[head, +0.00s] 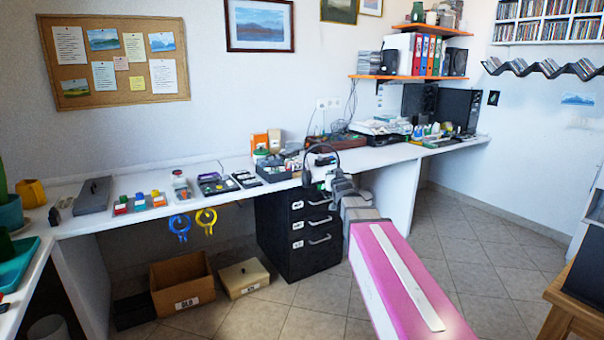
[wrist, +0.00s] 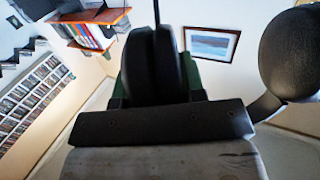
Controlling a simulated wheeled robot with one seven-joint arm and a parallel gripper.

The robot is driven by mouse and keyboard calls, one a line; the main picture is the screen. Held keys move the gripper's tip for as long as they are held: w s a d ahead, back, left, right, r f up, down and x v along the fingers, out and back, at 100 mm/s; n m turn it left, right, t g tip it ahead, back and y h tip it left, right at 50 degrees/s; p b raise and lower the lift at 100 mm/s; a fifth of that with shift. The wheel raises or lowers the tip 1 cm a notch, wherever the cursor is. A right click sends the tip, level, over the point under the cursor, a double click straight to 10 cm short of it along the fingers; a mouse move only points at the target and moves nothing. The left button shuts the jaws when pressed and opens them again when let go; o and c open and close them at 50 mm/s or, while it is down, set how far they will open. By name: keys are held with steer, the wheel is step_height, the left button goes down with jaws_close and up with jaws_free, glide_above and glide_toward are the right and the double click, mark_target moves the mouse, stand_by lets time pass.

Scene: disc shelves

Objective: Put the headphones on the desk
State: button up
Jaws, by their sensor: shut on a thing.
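The black headphones (head: 322,152) are in my gripper (head: 330,183), in front of the desk's edge near the drawer unit in the head view. In the wrist view one ear cup (wrist: 152,62) sits between the two fingers of my gripper (wrist: 155,80), and the other ear cup hangs free at the right. The gripper is shut on the near ear cup. The white desk (head: 378,157) runs along the wall, behind the headphones. The head view does not clearly show whether the headphones touch the desk.
A tray of small items (head: 280,170) and several gadgets crowd the desk left of the headphones. A printer-like device (head: 380,127) and a monitor (head: 460,110) stand to the right. A bare stretch of desk lies right of the headphones. A black drawer unit (head: 290,235) stands below.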

steer(key=shift+d+r, duration=0.35)
steer(key=shift+r, duration=0.3)
steer(key=shift+d+r, duration=0.3)
steer(key=shift+r, duration=0.35)
steer(key=shift+d+r, duration=0.1)
steer(key=shift+r, duration=0.15)
